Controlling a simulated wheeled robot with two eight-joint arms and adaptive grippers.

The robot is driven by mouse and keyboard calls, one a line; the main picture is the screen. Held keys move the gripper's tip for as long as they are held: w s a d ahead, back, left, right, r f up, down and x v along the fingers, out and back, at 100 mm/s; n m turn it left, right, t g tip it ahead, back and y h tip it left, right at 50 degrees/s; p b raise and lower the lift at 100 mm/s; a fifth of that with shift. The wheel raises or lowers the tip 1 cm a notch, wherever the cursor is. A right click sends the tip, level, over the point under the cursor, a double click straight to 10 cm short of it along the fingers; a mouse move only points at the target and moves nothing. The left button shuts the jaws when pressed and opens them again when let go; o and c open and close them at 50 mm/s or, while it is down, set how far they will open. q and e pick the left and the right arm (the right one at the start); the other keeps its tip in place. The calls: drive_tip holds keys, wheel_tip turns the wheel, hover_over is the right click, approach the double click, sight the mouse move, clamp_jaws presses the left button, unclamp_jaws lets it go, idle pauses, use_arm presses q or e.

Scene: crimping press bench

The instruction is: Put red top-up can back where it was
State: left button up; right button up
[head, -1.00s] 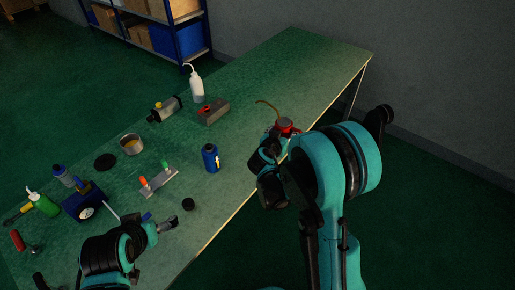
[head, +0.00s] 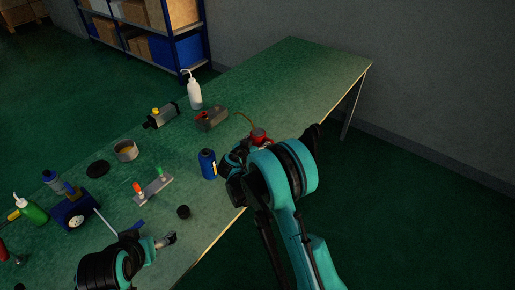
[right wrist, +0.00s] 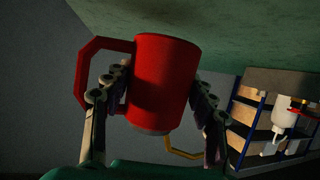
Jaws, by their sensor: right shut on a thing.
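The red top-up can (head: 259,136) has a thin curved brass spout (head: 243,121) and shows over the bench's right side, right of the blue can. My right gripper (head: 243,151) is shut on it, partly hidden behind my own arm. In the right wrist view the can's red body (right wrist: 163,85) sits between the two fingers, with its handle to the left. I cannot tell whether the can touches the bench. My left gripper (head: 166,240) is over the near part of the bench, away from the can; its finger opening is unclear.
A blue can (head: 207,164) stands close left of the right gripper. A grey can with a red handle (head: 211,118) and a white wash bottle (head: 194,93) stand farther back. The bench's far end (head: 310,70) is clear.

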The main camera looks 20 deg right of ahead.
wheel_tip(320, 180, down, 3)
drive_tip(key=shift+r+b, duration=0.1)
drive_tip(key=shift+b, duration=0.45)
drive_tip(key=shift+r, duration=0.1)
drive_tip(key=o, duration=1.5)
drive_tip(key=shift+c, duration=0.2)
